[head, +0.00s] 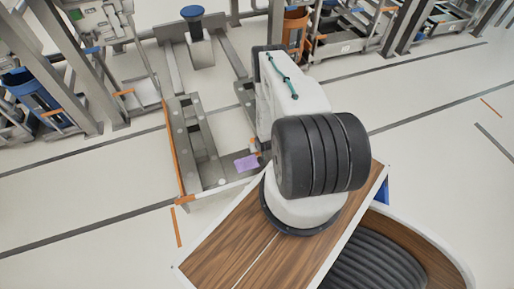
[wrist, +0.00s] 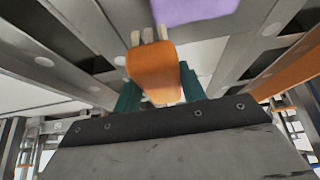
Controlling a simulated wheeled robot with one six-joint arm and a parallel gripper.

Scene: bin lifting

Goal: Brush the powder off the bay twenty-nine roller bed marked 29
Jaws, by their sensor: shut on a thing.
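My gripper (wrist: 158,84) shows its green fingers in the wrist view, shut on an orange-handled brush (wrist: 152,66). Pale bristle tufts stick out past the orange block. A flat purple patch, which looks like the powder (head: 246,162), lies on the front right part of a grey roller bed (head: 202,140) in the head view. The purple also shows at the top of the wrist view (wrist: 190,10), just beyond the bristles. I cannot tell whether the bristles touch it. In the head view my arm hides most of the gripper and brush. No number 29 is legible.
A post with a blue top (head: 193,14) stands at the back of the bed. Steel frames with a blue bin (head: 32,92) stand at the left, and an orange bin (head: 296,28) at the back. Pale floor (head: 100,190) is clear at the front left.

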